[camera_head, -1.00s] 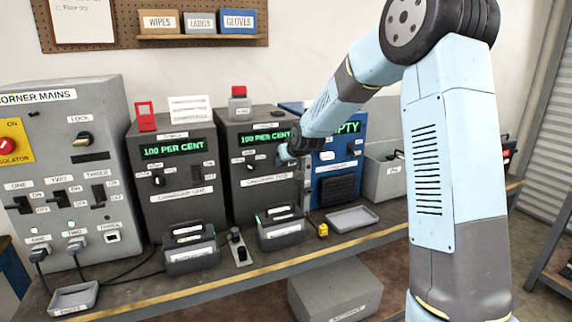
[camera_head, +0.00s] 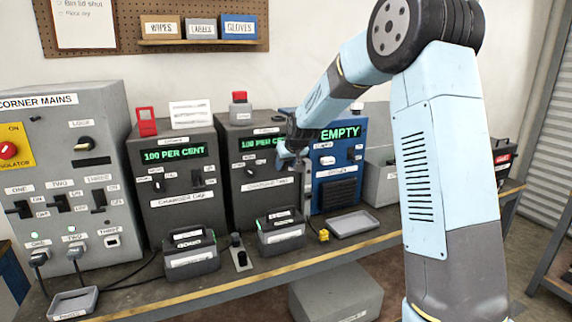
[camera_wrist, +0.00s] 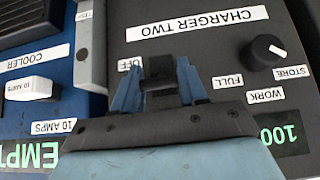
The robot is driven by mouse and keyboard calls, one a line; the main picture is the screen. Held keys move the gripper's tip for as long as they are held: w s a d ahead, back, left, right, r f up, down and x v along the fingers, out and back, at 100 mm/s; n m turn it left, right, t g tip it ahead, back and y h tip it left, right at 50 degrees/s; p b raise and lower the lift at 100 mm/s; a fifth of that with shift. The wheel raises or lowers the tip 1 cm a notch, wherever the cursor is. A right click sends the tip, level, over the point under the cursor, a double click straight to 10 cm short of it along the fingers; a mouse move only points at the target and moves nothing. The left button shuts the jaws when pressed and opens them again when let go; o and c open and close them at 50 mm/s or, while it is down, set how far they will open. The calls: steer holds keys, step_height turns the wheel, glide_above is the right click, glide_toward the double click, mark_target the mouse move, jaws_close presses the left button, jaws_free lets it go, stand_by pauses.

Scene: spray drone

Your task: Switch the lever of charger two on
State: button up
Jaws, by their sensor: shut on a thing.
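Charger two (camera_head: 232,196) is a dark grey box with a green 100 PER CENT display, in the middle of the bench. My gripper (camera_head: 286,157) is at the right side of its front panel and hides the lever there in the head view. In the wrist view my gripper (camera_wrist: 156,86) has its two blue fingers either side of the dark lever (camera_wrist: 159,88), shut on it. An OFF label (camera_wrist: 130,65) shows beside the left finger. The ON label is hidden, and I cannot tell which way the lever is set. The CHARGER TWO label (camera_wrist: 197,23) and a round mode knob (camera_wrist: 262,52) are clear.
Charger one (camera_head: 175,215) stands to the left, the blue EMPTY unit (camera_head: 338,172) close on the right. Corner mains (camera_head: 60,130) is at far left. Battery packs (camera_head: 281,231) and a grey tray (camera_head: 353,224) lie in front.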

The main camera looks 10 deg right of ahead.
steer(key=o, duration=1)
steer(key=shift+w, duration=0.1)
steer(key=v, duration=1.3)
steer(key=shift+s+r, duration=0.15)
steer(key=shift+s, duration=0.15)
